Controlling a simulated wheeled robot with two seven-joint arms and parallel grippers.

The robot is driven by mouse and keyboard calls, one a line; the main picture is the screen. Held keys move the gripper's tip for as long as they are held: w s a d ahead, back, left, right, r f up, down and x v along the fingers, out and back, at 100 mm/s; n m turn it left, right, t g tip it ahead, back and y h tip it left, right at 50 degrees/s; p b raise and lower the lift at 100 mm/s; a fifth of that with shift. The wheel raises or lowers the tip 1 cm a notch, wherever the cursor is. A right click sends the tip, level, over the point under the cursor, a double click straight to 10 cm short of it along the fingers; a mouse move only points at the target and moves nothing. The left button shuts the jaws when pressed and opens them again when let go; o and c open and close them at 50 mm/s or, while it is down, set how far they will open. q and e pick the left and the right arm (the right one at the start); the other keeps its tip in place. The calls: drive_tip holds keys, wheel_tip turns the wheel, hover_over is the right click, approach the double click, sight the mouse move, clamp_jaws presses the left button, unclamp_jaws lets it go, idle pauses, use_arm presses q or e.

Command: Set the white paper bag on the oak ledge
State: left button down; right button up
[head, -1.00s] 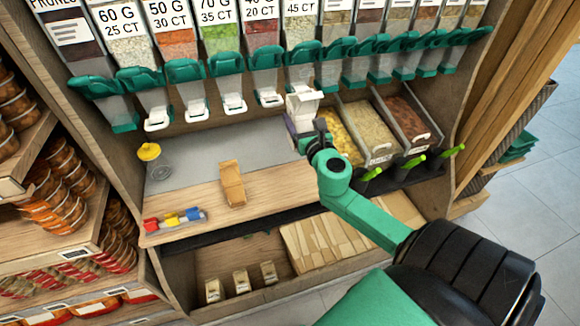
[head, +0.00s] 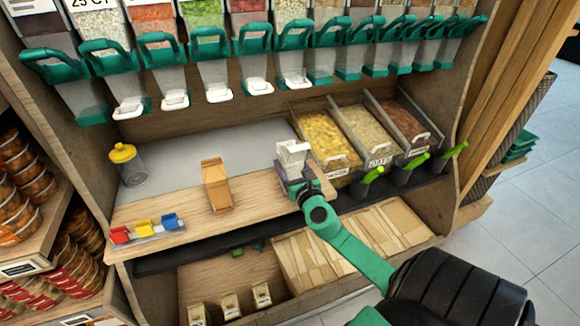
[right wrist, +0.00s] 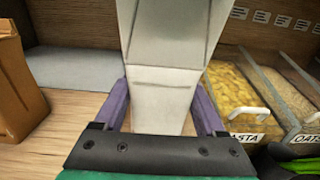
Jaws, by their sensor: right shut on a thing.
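The white paper bag (head: 292,156) is upright in my right gripper (head: 297,183), which is shut on it over the right part of the oak ledge (head: 262,196). In the right wrist view the bag (right wrist: 166,85) fills the middle between the purple fingers of the gripper (right wrist: 163,112). I cannot tell whether the bag's base touches the ledge. A brown paper bag (head: 216,185) stands on the ledge to the left, apart from the white one. My left gripper is out of view.
A yellow-lidded jar (head: 127,164) and red, yellow and blue clips (head: 146,230) are at the left. Bins of pasta (head: 325,142) and oats (head: 369,136) stand right of the bag. Green-handled dispensers (head: 240,48) hang above. The ledge between both bags is clear.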

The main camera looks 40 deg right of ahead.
drive_tip(key=o, duration=1.1)
drive_tip(key=shift+f, duration=0.2)
drive_tip(key=shift+c, duration=0.2)
drive_tip(key=o, duration=0.4)
drive_tip(key=shift+r, duration=0.2)
drive_tip(key=b+v, duration=0.2)
drive_tip(key=v, duration=1)
